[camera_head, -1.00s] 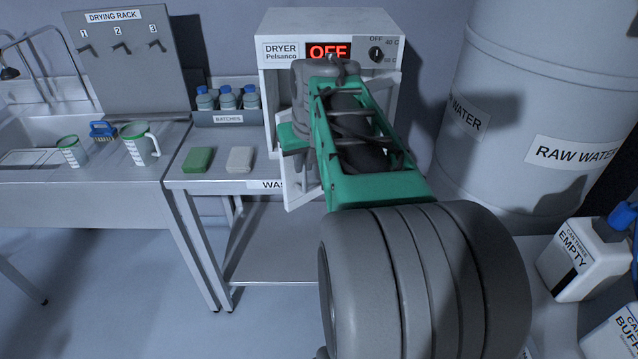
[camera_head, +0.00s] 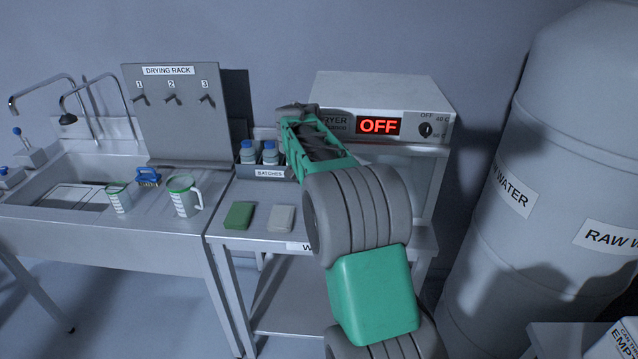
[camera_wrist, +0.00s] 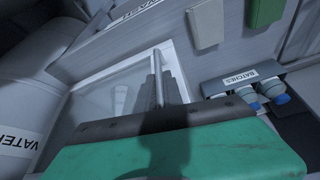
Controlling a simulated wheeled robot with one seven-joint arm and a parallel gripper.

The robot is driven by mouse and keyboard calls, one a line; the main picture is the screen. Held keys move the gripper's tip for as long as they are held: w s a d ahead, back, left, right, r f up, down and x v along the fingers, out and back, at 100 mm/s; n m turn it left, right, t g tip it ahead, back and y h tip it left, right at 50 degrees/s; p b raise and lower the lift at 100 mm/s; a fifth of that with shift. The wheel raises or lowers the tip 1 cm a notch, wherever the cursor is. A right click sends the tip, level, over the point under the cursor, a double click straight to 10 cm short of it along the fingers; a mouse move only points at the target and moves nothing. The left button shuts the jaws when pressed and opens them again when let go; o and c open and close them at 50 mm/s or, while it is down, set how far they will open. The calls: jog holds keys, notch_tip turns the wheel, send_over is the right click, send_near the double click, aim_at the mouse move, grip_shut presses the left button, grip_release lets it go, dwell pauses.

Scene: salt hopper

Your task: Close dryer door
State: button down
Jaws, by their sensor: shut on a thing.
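The dryer (camera_head: 385,90) is a white box on the bench, with a lit OFF display and a knob on its front. My arm covers much of its front in the head view. In the wrist view, the dryer door (camera_wrist: 100,88) shows as a white-framed glass panel. My gripper (camera_wrist: 158,82) is shut on the door's handle (camera_wrist: 158,62), a thin upright bar at the frame's edge. The gripper and handle are hidden behind my arm in the head view. Part of the dryer's pale interior (camera_head: 423,190) seems to show right of my arm; how far the door stands open is unclear.
A green block (camera_head: 238,215) and a white block (camera_head: 281,218) lie on the bench left of my arm. The batches rack (camera_head: 262,172) with blue-capped bottles stands behind them. A raw water tank (camera_head: 560,170) stands at the right. A sink with jugs is left.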

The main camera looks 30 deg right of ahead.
jog(key=shift+w+d+r, duration=0.15)
jog(key=shift+w+d, duration=0.05)
jog(key=c, duration=1.9)
grip_release()
jog(key=shift+o, duration=0.7)
jog(key=shift+w+d, duration=0.1)
jog(key=shift+w, duration=0.05)
jog(key=shift+a, duration=0.2)
jog(key=v, duration=0.7)
jog(key=shift+r+b, duration=0.25)
jog(key=shift+b, duration=0.15)
